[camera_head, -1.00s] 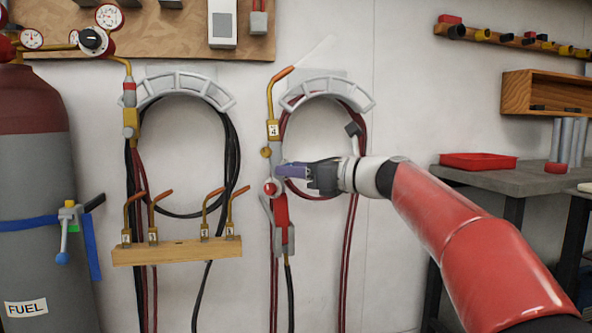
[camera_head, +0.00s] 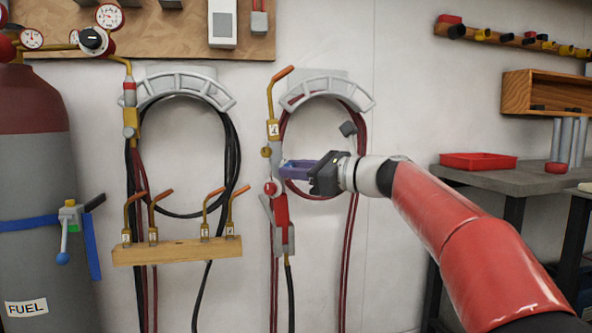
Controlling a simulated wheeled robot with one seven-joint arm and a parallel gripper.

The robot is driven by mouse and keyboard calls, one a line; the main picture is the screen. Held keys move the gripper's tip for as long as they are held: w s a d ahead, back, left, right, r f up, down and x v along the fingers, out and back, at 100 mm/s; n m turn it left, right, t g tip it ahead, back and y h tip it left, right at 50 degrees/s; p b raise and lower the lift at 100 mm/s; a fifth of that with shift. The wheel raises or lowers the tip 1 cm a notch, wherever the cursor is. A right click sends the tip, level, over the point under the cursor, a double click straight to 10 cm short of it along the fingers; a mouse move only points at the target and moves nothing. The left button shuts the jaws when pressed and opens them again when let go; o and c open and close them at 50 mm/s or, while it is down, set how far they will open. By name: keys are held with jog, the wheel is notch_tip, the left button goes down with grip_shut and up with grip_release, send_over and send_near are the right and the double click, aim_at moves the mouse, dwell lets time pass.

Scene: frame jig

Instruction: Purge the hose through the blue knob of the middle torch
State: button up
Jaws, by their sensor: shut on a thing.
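The torch (camera_head: 275,148) that my gripper is at hangs upright in front of the right hose hanger, its copper tip pointing up and to the right. A brass knob (camera_head: 266,152) and a red knob (camera_head: 270,188) show on its left side. My gripper (camera_head: 286,168) reaches in from the right, its purplish fingers against the torch body between those two knobs' heights. It is shut on what seems to be the blue knob, which the fingers hide. No plume shows at the torch tip (camera_head: 284,73).
The fuel cylinder (camera_head: 35,170) stands far left. Dark red hose loops (camera_head: 348,235) hang behind my gripper. A bench (camera_head: 495,176) with a red tray (camera_head: 478,161) is right.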

jog(key=shift+n, duration=0.8)
jog(key=o, duration=1)
jog(key=shift+d, duration=0.1)
jog(key=v, duration=0.7)
jog(key=shift+s+d, duration=0.15)
jog(key=shift+d, duration=0.15)
